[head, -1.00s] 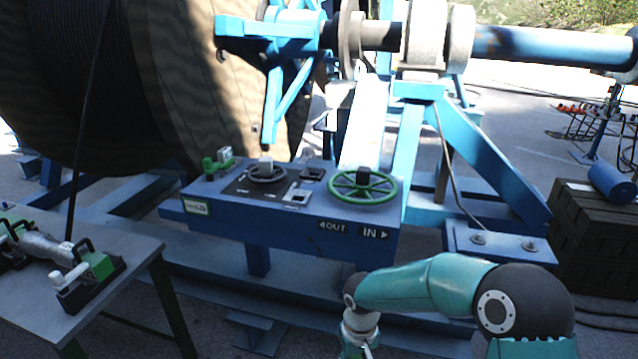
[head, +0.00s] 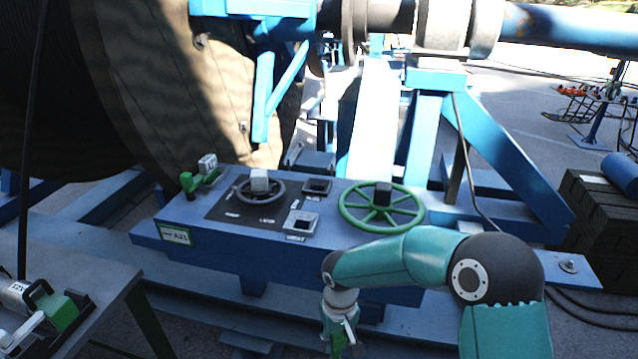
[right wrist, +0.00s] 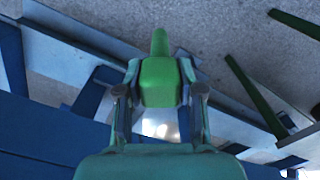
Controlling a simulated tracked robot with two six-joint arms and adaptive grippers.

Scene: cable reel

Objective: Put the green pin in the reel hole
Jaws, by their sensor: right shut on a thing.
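The green pin (right wrist: 160,82) is held between the two fingers of my right gripper (right wrist: 161,100) in the right wrist view, its narrow end pointing away from the wrist. In the head view my right gripper (head: 339,332) hangs low in front of the blue control box, with a bit of green at its tip. The big cable reel (head: 170,90) fills the upper left of the head view. Small dark spots show on its sunlit side face, and I cannot tell which is the reel hole. The pin is well apart from the reel. My left gripper is not in view.
The blue control box (head: 225,252) carries a green handwheel (head: 346,212), a dark handwheel (head: 241,193) and a green lever (head: 187,184). A grey table (head: 100,290) with a green and black device (head: 62,312) is at lower left. Blue frame beams surround the reel.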

